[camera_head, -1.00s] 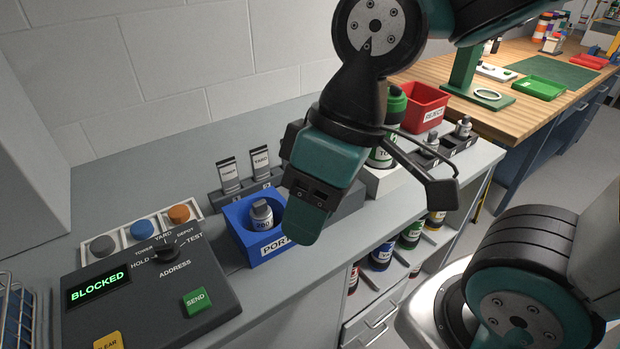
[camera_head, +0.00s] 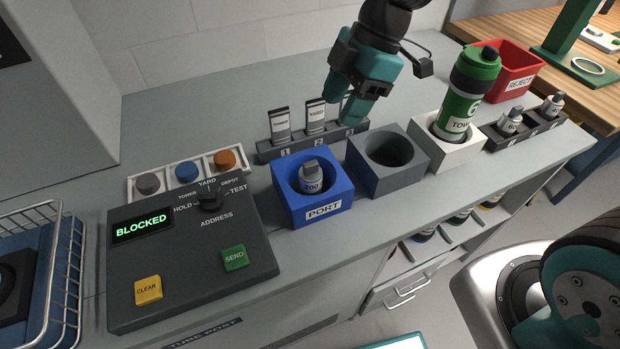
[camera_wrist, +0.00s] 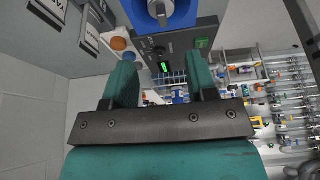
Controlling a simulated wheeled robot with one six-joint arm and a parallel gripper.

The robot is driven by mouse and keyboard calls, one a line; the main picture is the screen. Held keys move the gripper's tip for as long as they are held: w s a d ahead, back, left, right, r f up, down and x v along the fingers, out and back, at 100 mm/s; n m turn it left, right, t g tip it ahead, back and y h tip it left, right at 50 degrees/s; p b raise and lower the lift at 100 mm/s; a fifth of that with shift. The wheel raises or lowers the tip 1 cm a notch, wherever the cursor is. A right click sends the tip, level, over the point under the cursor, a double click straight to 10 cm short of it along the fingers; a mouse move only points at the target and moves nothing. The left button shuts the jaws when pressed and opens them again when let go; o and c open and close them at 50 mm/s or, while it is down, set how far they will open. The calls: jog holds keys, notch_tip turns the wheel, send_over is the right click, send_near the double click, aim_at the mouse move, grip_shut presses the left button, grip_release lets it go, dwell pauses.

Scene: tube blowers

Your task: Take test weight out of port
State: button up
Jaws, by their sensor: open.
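The test weight (camera_head: 311,178), a small grey cylinder with a narrower top knob and a label that seems to read 200, stands in the round opening of the blue port block (camera_head: 323,208) marked PORT. My gripper (camera_head: 347,108) is open and empty, behind and above the port to its right, over the slotted card rack. In the wrist view my gripper's two teal fingers (camera_wrist: 163,84) stand apart with nothing between them. The blue port (camera_wrist: 137,14) and the weight's grey knob (camera_wrist: 161,12) show at the top edge of that view.
A control box (camera_head: 190,262) reading BLOCKED stands left of the port. A grey block (camera_head: 384,181) with an empty round hole adjoins it on the right, then a white block (camera_head: 446,156) holding a green canister (camera_head: 465,92). The card rack (camera_head: 268,152) stands behind the port.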

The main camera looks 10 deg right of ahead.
aim_at(315, 161)
jog(key=p+x, duration=0.2)
jog(key=x, duration=1.2)
jog(key=shift+s+f, duration=0.15)
jog(key=shift+f, duration=0.25)
jog(key=c, duration=0.7)
jog(key=shift+o, duration=0.2)
jog(key=shift+r, duration=0.1)
